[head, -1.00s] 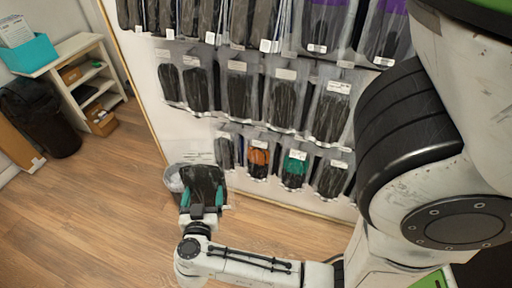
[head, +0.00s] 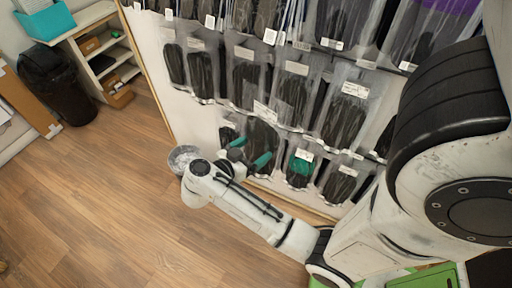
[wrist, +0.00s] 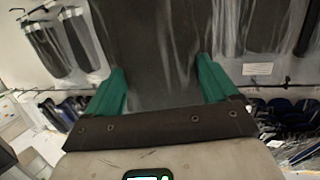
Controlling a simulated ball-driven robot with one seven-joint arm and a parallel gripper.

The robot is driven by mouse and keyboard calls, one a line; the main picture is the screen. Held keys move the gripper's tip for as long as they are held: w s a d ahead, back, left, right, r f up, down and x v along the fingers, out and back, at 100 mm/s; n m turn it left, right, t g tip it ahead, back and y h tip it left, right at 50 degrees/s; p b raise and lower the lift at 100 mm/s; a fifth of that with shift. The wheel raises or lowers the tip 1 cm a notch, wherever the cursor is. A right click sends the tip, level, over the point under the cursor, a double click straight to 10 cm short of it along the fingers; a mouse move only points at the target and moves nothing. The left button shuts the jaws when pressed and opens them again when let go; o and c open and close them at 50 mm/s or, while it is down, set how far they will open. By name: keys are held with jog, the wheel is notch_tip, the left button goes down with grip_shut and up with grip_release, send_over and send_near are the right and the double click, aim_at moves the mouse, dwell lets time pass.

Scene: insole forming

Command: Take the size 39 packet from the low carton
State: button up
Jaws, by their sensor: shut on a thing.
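My gripper (head: 248,152), with teal fingers, is shut on a dark insole packet (head: 262,134) in clear wrapping. The packet is upright in front of the lower hanging rows in the head view. A white label shows at its top, but the size cannot be read. In the wrist view the packet (wrist: 155,45) fills the upper middle between the two teal fingers (wrist: 160,88). I cannot make out the low carton for certain in either view.
A wall rack holds rows of hanging packets (head: 345,110), close to my gripper. A grey bin (head: 183,158) stands on the floor beside my wrist. A black bin (head: 60,85) and a white shelf (head: 105,45) stand at the left. The wooden floor between is clear.

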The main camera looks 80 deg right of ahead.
jog(key=s+d+b, duration=0.1)
jog(key=d+b, duration=0.2)
jog(key=d, duration=0.4)
jog(key=shift+s+d+b, duration=0.15)
jog(key=shift+s+b, duration=0.2)
jog(key=shift+s, duration=0.05)
dwell(0.4)
